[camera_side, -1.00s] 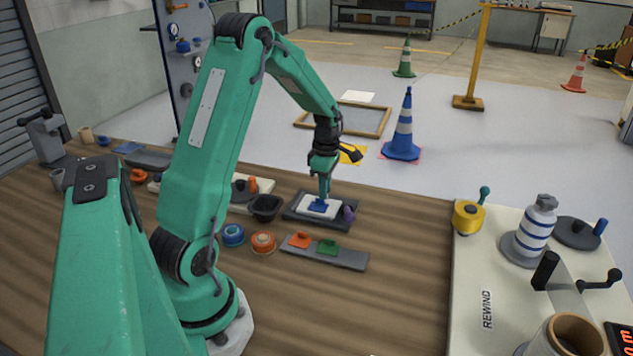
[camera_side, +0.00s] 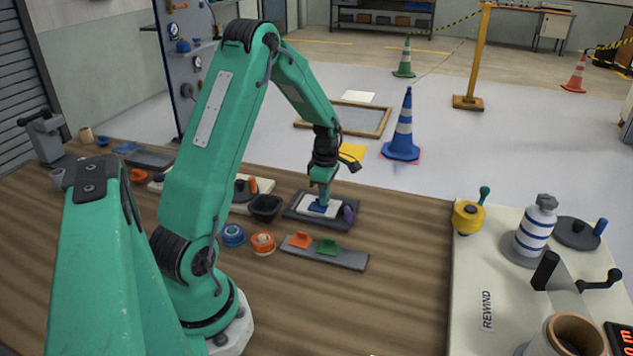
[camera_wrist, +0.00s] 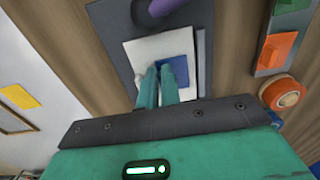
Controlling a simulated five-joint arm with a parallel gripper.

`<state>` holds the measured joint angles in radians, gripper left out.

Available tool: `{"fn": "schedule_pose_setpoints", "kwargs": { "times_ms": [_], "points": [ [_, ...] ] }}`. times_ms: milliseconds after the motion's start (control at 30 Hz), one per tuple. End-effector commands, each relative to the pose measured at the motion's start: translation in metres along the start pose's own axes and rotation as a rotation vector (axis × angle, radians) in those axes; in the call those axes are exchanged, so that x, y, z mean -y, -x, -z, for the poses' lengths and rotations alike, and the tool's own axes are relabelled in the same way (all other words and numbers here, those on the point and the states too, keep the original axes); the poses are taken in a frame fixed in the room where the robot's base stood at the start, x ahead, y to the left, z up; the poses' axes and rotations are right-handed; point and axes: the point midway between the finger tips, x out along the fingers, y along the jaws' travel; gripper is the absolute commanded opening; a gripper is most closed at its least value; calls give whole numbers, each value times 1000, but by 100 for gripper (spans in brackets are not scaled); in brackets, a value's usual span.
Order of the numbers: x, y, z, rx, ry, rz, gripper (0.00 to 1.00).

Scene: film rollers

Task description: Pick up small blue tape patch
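The small blue tape patch (camera_wrist: 183,71) lies flat on a white sheet (camera_wrist: 150,50) on a dark grey tray. In the side view the blue patch (camera_side: 317,207) shows just under my gripper (camera_side: 321,203). In the wrist view my gripper's (camera_wrist: 158,70) two green fingers reach down over the patch's left part, with a narrow gap between them. The fingers hide part of the patch. I cannot tell whether they grip it.
A purple piece (camera_side: 349,214) sits on the dark tray (camera_side: 336,225). A grey strip (camera_side: 345,260) holds an orange patch (camera_side: 300,240) and a green patch (camera_side: 328,247). Tape rolls and a black bowl (camera_side: 265,207) stand left. The wooden table front is clear.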

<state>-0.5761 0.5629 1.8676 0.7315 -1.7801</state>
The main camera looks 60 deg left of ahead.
Motion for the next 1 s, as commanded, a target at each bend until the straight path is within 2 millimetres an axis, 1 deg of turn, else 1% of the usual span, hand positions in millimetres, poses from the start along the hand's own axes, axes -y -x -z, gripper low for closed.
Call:
{"fn": "schedule_pose_setpoints", "kwargs": {
  "times_ms": [367, 533, 667, 833, 1000],
  "points": [
    [0, 1, 0, 0, 0, -1, 0],
    [-1, 7, 0, 1, 0, -3, 0],
    [0, 18, 0, 1, 0, -3, 0],
    [0, 43, 0, 1, 0, -5, 0],
    [21, 59, -22, 0, -5, -4, 0]
  ]
}}
